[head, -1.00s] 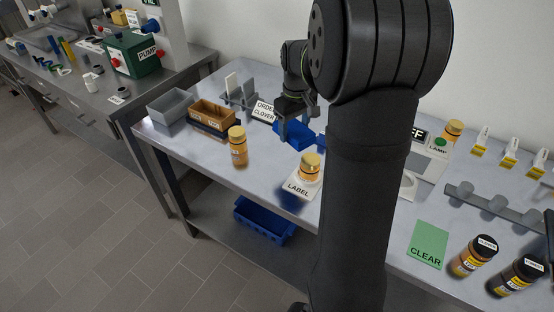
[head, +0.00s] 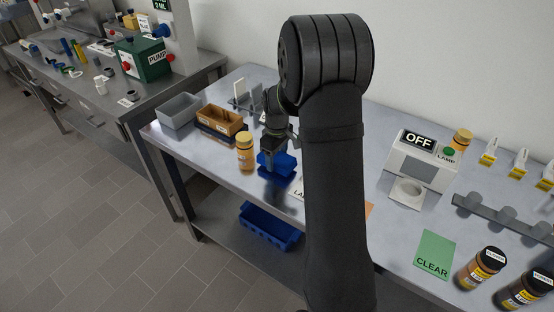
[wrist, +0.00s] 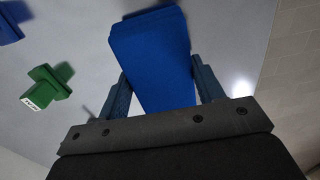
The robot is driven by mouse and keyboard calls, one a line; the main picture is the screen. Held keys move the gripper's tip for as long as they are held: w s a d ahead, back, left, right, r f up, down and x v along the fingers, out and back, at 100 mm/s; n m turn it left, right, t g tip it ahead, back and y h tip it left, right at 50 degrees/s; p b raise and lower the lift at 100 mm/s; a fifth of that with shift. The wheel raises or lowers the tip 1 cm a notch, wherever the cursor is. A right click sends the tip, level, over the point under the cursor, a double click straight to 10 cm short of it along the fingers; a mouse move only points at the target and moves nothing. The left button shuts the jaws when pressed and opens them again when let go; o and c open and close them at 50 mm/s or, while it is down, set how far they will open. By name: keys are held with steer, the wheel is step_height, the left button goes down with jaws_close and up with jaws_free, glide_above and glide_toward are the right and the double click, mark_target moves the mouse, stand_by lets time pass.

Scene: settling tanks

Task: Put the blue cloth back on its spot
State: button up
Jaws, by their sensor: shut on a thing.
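The blue cloth (wrist: 152,58) is a folded, flat-faced piece between my two fingers in the wrist view. My gripper (wrist: 160,88) is shut on it, and the cloth extends beyond the fingertips. In the head view my gripper (head: 272,150) points down over the left part of the table, just right of an amber bottle. The cloth (head: 285,164) shows there as a blue patch at the fingers, over a dark blue shadow or reflection on the table. I cannot tell whether it touches the table. I cannot make out a marked spot for it.
The yellow-capped amber bottle (head: 246,157) stands close left of my gripper. A LABEL stand (head: 298,188) is mostly hidden by my arm. A green piece (wrist: 48,86) lies on the table. The CLEAR card (head: 434,252) is at right.

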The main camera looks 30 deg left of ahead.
mark_target(277, 156)
steer(key=shift+f, duration=0.6)
steer(key=shift+f, duration=0.15)
steer(key=o, duration=1)
step_height(277, 156, up, 12)
steer(key=shift+r, duration=0.2)
step_height(277, 156, down, 12)
steer(key=shift+r, duration=1.75)
